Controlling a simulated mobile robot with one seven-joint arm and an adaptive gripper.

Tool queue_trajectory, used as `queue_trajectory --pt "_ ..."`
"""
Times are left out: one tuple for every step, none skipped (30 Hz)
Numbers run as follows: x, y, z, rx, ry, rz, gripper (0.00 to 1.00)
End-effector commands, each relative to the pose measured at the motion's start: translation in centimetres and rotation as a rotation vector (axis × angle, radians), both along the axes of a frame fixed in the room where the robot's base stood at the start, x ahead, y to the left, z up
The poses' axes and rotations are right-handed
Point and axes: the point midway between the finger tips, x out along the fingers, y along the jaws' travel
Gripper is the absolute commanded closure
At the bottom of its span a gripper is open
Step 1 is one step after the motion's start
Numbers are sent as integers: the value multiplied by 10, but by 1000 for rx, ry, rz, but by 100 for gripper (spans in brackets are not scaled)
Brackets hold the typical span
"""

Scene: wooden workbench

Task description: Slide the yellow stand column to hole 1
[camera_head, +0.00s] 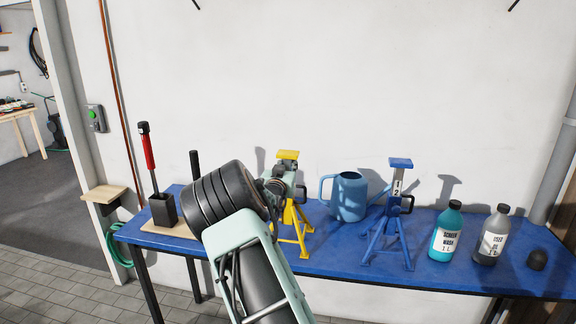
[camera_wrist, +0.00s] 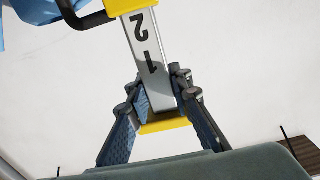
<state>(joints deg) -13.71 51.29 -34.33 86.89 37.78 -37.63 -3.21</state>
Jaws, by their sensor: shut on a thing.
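The yellow stand (camera_head: 297,222) stands on the blue bench, with its yellow top (camera_head: 288,154) above my gripper (camera_head: 283,183). The wrist view shows the stand upside down: a silver column (camera_wrist: 148,55) runs from the yellow frame (camera_wrist: 123,6) to the yellow top (camera_wrist: 162,124). The numbers 2 and 1 show on it, 2 nearer the frame and 1 nearer the top. My gripper (camera_wrist: 158,88) is shut on the column just below the yellow top, one finger on each side. My arm hides part of the stand in the head view.
A blue watering can (camera_head: 348,197) stands right of the yellow stand, then a blue stand (camera_head: 390,215), a teal bottle (camera_head: 445,232) and a grey bottle (camera_head: 491,236). A red-handled tool (camera_head: 148,150) in a dark holder is at the left. The blue bench's (camera_head: 340,262) front middle is clear.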

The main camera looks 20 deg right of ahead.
Motion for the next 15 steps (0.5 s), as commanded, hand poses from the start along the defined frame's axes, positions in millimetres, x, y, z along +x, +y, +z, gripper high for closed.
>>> queue_trajectory --pt "0 0 0 0 0 0 100" --pt "0 0 0 0 0 0 100" --pt "0 0 0 0 0 0 100" --pt "0 0 0 0 0 0 100" --pt "0 0 0 0 0 0 100" --pt "0 0 -2 0 0 0 100" --pt "0 0 -3 0 0 0 100" --pt "0 0 -4 0 0 0 100" --pt "0 0 -7 0 0 0 100" --pt "0 0 -10 0 0 0 100" --pt "0 0 -13 0 0 0 100" --pt "0 0 -17 1 1 0 100" --pt "0 0 -20 1 1 0 100" --pt "0 0 -23 1 1 0 100" --pt "0 0 -27 1 1 0 100"
